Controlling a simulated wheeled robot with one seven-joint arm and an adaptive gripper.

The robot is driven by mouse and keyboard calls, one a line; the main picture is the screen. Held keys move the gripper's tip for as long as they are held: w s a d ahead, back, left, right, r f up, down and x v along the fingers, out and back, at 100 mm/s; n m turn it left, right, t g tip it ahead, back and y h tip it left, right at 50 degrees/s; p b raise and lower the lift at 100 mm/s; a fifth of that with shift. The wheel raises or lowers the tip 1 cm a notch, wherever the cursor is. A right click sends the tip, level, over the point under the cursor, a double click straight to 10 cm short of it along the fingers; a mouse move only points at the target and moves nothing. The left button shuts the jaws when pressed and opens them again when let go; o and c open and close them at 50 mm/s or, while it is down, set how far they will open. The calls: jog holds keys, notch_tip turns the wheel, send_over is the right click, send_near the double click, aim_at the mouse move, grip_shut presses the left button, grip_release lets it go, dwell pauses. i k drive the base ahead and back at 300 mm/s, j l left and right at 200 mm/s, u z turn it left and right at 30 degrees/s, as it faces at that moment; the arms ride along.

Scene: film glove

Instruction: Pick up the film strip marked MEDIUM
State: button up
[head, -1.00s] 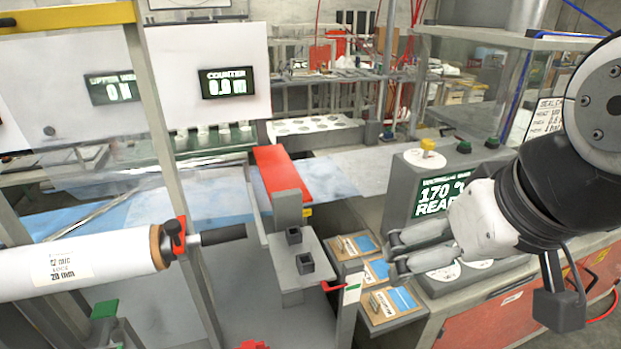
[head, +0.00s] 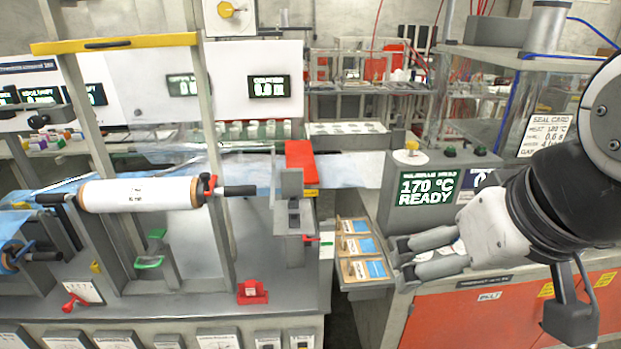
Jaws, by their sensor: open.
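Three small wooden holders with blue pieces sit in a row on a narrow tray (head: 342,283) between the machine bench and the orange-fronted cabinet. They are the back holder (head: 346,227), the middle holder (head: 349,246) and the front holder (head: 357,270). Their markings are too small to read, so I cannot tell which, if any, is MEDIUM. My gripper (head: 398,262) is open and appears empty. It points left, its fingertips just right of the holders in the picture. I cannot tell its height above them.
A control box with a screen reading 170 °C READY (head: 428,188) stands behind my gripper. A red bar (head: 299,160) and grey post stand left of the holders. A white film roll (head: 135,195) hangs further left. The orange cabinet (head: 470,318) is below my arm.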

aim_at(359, 226)
jog(key=i, duration=0.85)
